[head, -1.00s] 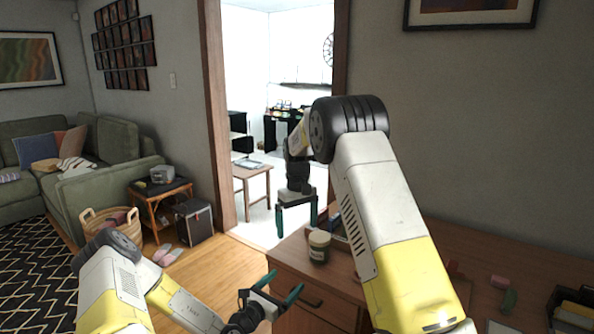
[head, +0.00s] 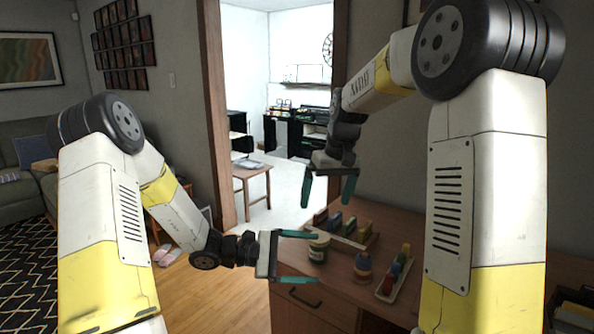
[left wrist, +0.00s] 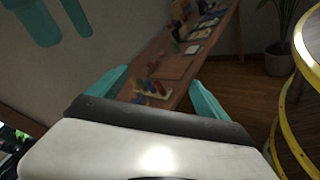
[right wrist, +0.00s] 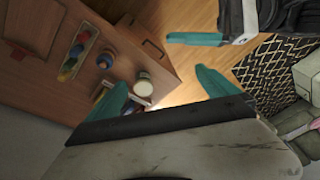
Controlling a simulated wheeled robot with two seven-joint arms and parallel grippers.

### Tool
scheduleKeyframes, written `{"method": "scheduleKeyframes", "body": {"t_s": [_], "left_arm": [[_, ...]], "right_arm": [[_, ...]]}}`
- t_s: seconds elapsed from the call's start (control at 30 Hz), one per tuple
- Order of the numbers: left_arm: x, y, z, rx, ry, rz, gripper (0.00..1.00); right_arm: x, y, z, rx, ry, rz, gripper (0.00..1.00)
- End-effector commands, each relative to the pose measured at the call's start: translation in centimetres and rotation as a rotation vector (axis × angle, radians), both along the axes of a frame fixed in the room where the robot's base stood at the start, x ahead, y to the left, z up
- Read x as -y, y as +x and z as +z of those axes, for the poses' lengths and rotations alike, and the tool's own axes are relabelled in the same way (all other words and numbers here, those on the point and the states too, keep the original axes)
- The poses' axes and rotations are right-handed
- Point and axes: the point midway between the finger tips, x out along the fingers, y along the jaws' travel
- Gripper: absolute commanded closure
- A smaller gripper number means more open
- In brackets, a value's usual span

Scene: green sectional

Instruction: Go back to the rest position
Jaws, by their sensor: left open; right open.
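My left gripper (head: 292,256) is the lower one in the head view. It is open and empty, its teal fingers pointing right in front of the wooden cabinet (head: 300,318). My right gripper (head: 328,188) is open and empty, its fingers pointing down above the back left part of the cabinet top. The left wrist view shows the left fingers (left wrist: 155,92) spread with nothing between them. The right wrist view shows the right fingers (right wrist: 165,98) apart, with a left gripper finger (right wrist: 195,39) beyond them.
A jar (head: 319,249), a stacking toy (head: 363,268), a tray of coloured pegs (head: 396,280) and a tray of blocks (head: 346,243) stand on the cabinet top. A doorway opens behind. A green sofa (head: 28,190) stands at the left.

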Motion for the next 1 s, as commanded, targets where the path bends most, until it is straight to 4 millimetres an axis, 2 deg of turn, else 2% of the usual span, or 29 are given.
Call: {"method": "scheduleKeyframes", "body": {"t_s": [0.03,0.2,0.47,0.6,0.8,1.0], "left_arm": [[0.1,-1.5,1.5,0.058,0.071,-0.064,0.12],[-1.0,-6.2,4.3,0.22,0.31,-0.251,0.12],[-5.2,-11.7,8.2,0.48,0.691,-0.439,0.12],[-8.2,-13.9,10.5,0.63,0.896,-0.485,0.12],[-12.7,-16.2,14.0,0.842,1.164,-0.486,0.12],[-15.8,-17.5,16.5,0.983,1.331,-0.445,0.12]], "right_arm": [[0.7,-1.4,1.2,0.018,0.015,-0.017,0.02],[2.5,-5.9,3.9,0.07,0.055,-0.07,0.02],[4.6,-13.2,6.2,0.156,0.102,-0.146,0.02],[5.4,-17.1,6.5,0.204,0.119,-0.185,0.02],[6.2,-22.3,5.9,0.271,0.135,-0.239,0.02],[6.5,-25.3,4.9,0.316,0.139,-0.276,0.02]]}}
